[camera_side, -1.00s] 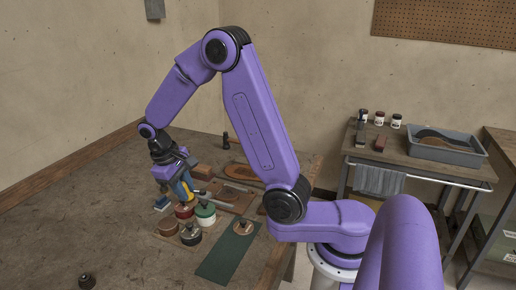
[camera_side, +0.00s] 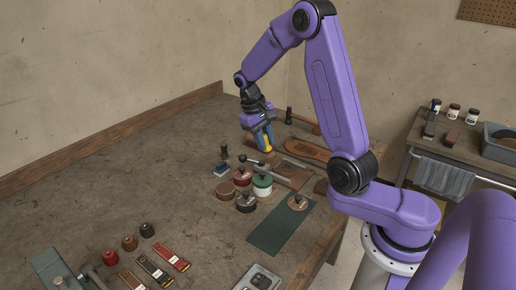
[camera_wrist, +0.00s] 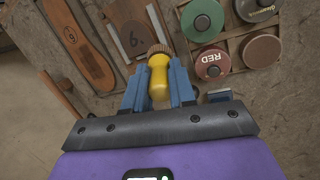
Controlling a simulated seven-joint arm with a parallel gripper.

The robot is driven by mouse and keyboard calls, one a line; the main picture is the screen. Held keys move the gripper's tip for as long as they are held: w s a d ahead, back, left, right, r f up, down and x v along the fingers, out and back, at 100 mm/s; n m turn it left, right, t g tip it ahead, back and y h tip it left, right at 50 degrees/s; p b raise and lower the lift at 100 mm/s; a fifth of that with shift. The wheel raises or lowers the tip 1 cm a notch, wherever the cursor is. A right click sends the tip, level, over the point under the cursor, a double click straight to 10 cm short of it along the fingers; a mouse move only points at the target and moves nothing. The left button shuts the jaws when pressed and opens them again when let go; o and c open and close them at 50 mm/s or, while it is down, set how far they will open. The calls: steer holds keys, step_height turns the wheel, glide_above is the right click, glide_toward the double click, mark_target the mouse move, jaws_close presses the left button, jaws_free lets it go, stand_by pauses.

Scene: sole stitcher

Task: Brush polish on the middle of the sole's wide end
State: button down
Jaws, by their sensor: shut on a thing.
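My gripper (camera_side: 262,136) is shut on the yellow handle of a brush (camera_wrist: 159,80). The brush's round brown head (camera_wrist: 159,50) points away from my wrist, between and just beyond the blue fingertips (camera_wrist: 160,85). A reddish-brown sole (camera_side: 306,151) lies on the bench, right of my gripper in the side view. In the wrist view the sole (camera_wrist: 80,45) is at upper left, apart from the brush, and its upper end is cut off. Polish tins stand close by: red (camera_side: 242,177), green (camera_side: 262,186), black (camera_side: 246,203) and brown (camera_side: 226,193).
A board marked 6 (camera_wrist: 132,25) lies between sole and tins in the wrist view. A hammer (camera_side: 300,122) lies behind the sole. A green mat (camera_side: 275,232) lies in front. The bench's left middle is clear.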

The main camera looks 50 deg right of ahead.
steer(key=s+d+m+y, duration=0.1)
steer(key=s+d+m, duration=0.25)
steer(key=d, duration=0.75)
steer(key=s+d+m, duration=0.3)
steer(key=s+d, duration=0.1)
steer(key=d, duration=0.8)
steer(key=shift+g, duration=0.5)
steer(key=shift+s+a+f, duration=0.1)
steer(key=shift+f, duration=3.5)
steer(key=shift+w+f, duration=0.45)
steer(key=shift+w, duration=1.65)
steer(key=shift+s, duration=2)
step_height(320, 180, up, 8)
